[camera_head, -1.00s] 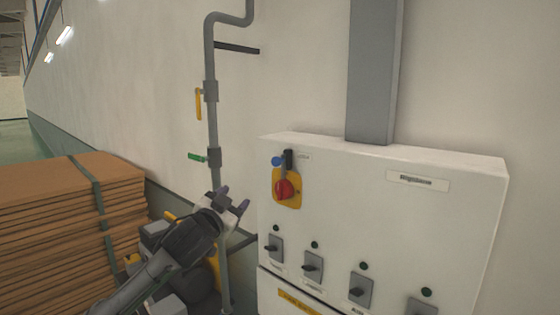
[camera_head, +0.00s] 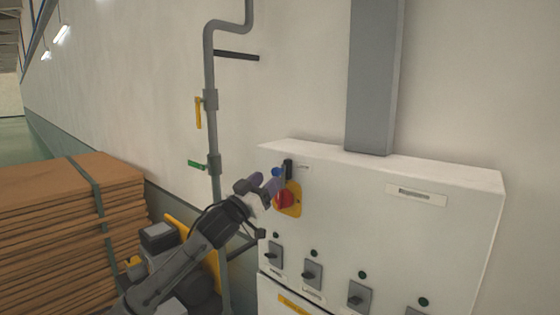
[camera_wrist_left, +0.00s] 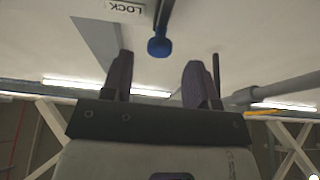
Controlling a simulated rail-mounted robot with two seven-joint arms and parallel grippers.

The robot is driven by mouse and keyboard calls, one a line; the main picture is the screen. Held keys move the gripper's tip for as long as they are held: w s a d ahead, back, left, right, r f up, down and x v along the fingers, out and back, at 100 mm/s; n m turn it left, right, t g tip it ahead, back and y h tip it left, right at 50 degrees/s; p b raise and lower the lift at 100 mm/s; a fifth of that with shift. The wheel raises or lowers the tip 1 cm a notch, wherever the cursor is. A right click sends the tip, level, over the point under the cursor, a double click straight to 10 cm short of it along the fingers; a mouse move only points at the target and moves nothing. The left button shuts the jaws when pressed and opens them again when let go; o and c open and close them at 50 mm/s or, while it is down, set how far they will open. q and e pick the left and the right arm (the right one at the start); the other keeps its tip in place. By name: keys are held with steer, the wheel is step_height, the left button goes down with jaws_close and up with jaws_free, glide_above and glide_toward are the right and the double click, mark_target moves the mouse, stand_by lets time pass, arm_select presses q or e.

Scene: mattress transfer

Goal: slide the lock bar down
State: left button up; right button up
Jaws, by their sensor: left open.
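The lock bar's blue knob (camera_head: 277,172) is at the upper left of the white control cabinet, beside a dark upright piece (camera_head: 288,168) and above the red rotary switch (camera_head: 286,199) on its yellow plate. My left gripper (camera_head: 267,183) is open at the cabinet, just left of the knob. In the left wrist view the blue knob (camera_wrist_left: 159,46) hangs on a dark bar (camera_wrist_left: 165,14), beside a LOCK label (camera_wrist_left: 122,6). The knob lines up with the gap between my open fingers (camera_wrist_left: 158,75), which hold nothing. My right gripper is not in view.
The white cabinet (camera_head: 400,220) carries several black switches along its lower front. A grey pipe (camera_head: 212,130) with yellow and green handles runs up the wall at left. Stacked brown sheets (camera_head: 60,220) stand at far left. A grey duct (camera_head: 373,80) rises above the cabinet.

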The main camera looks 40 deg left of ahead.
mark_target(274, 172)
arm_select(q)
steer(key=p+x, duration=0.1)
steer(key=x, duration=0.3)
steer(key=shift+w+r+p, duration=0.15)
steer(key=shift+r+p, duration=0.05)
steer(key=shift+p, duration=0.15)
steer(key=shift+p+x, duration=0.45)
steer(key=shift+x, duration=0.6)
steer(key=shift+f, duration=0.15)
jaws_close()
